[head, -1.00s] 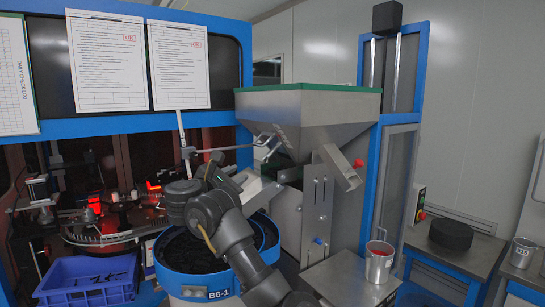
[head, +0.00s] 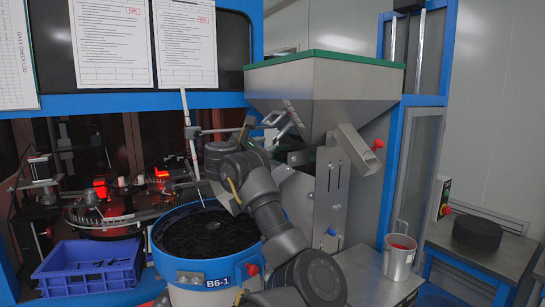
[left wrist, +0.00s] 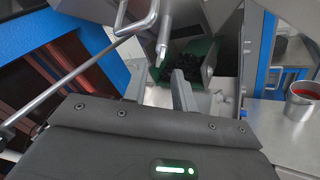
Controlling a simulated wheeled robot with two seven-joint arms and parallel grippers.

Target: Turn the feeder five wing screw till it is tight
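The steel feeder (head: 333,90) is a hopper with a green rim above a slotted metal body. A red knob (head: 377,144) sits on its side bracket. A blue knob (head: 331,231) sits low on the body and also shows in the left wrist view (left wrist: 243,113). I cannot tell which fitting is the wing screw. My left gripper (head: 278,148) is at the feeder's left side, partly hidden by my arm. In the left wrist view its two fingers (left wrist: 160,92) are apart with nothing between them. My right gripper is out of view.
A round bowl marked B6-1 (head: 160,243) stands below my arm. A thin rod (left wrist: 70,82) with a clamp (left wrist: 140,14) passes close above the gripper. A blue crate (head: 85,285) is at left. A metal cup (head: 398,262) stands on the right-hand bench.

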